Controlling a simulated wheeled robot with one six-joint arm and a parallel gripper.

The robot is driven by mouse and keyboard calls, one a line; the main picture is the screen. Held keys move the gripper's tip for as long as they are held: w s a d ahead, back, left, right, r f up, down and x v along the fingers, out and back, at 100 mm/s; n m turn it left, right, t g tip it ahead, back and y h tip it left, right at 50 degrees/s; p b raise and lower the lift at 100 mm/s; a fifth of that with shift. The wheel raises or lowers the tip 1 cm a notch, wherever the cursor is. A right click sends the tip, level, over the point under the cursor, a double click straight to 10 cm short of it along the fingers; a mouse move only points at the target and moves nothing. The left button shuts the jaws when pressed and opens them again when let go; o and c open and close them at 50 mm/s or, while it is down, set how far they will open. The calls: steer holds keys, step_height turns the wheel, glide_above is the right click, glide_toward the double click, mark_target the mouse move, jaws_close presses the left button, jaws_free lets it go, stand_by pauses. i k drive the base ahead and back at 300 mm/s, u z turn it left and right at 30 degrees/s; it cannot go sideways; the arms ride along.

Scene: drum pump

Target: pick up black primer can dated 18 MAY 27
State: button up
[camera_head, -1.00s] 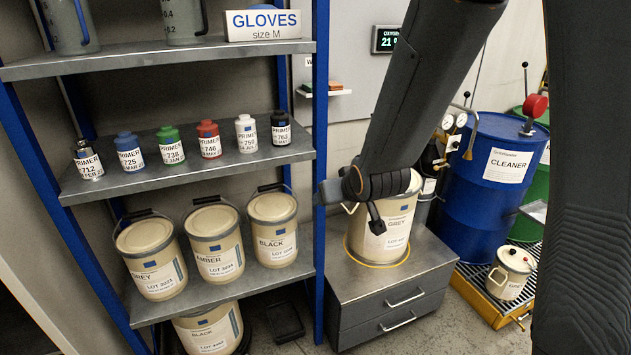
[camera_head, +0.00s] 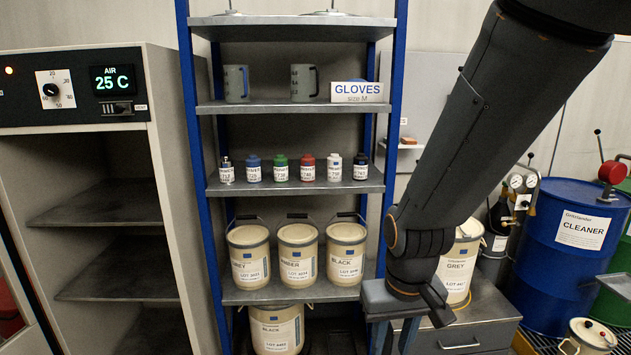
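The black primer can (camera_head: 361,167) stands upright at the right end of a row of small primer cans on the middle shelf (camera_head: 290,188). It has a white label, too small to read now; its date cannot be made out. My gripper (camera_head: 394,338) is low in front of the rack's right side, pointing down, below and to the right of the can and well apart from it. Its fingers look parted with nothing between them, though the tips run near the picture's bottom edge.
White (camera_head: 333,167), red (camera_head: 307,167), green and blue cans stand left of the black one. The blue rack post (camera_head: 391,120) is close on its right. An oven (camera_head: 75,115) stands left.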

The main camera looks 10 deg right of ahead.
mark_target(360, 164)
steer(key=u, duration=0.2)
steer(key=k, duration=0.4)
steer(key=z, duration=0.7)
steer(key=i, duration=1.4)
steer(key=u, duration=0.15)
